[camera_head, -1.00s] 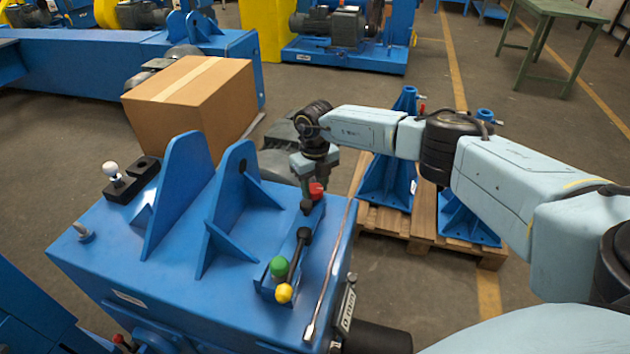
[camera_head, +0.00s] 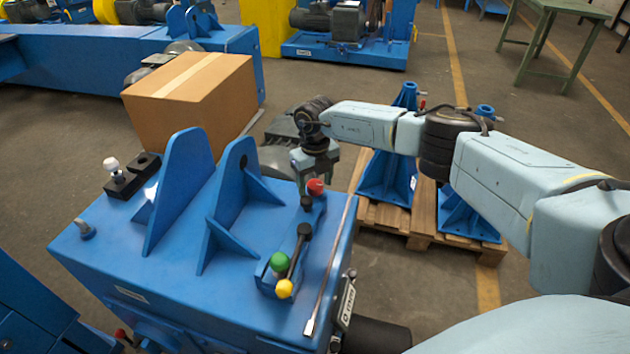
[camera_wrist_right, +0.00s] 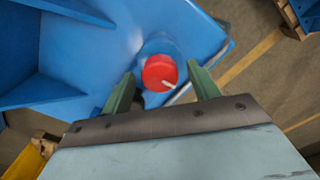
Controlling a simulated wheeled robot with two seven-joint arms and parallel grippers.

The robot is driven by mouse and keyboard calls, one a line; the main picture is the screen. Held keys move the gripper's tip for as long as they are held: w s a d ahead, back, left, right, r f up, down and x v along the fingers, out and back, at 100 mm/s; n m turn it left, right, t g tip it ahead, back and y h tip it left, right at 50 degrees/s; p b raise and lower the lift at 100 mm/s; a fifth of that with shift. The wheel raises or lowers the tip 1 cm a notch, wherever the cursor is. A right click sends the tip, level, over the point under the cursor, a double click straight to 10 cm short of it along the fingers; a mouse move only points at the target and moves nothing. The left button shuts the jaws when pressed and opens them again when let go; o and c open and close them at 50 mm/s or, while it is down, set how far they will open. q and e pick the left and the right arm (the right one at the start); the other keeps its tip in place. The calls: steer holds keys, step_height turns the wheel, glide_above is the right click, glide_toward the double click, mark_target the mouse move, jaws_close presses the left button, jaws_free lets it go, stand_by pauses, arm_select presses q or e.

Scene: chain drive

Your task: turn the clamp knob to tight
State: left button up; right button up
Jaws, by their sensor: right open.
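A red knob with a white pointer mark (camera_head: 316,187), which looks like the clamp knob, stands at the far right end of the blue machine top (camera_head: 120,255). My right gripper (camera_head: 314,178) is pointed down at the red knob from the far side. In the right wrist view the red knob (camera_wrist_right: 160,72) sits in the gap between the tips of the two green fingers (camera_wrist_right: 163,84), with space on both sides. The gripper is open and holds nothing. I cannot tell whether the fingers reach down to the knob's height. My left gripper is not in view.
A black lever (camera_head: 300,245), a green knob (camera_head: 278,262) and a yellow knob (camera_head: 284,289) are nearer on the same top. Two upright blue brackets (camera_head: 233,205) stand to the left. A cardboard box (camera_head: 190,100) is behind. A pallet with blue stands (camera_head: 400,225) lies right.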

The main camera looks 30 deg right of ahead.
mark_target(315, 184)
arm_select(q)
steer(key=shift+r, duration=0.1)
arm_select(e)
steer(key=shift+r, duration=0.1)
step_height(315, 184, up, 8)
steer(key=p, duration=0.7)
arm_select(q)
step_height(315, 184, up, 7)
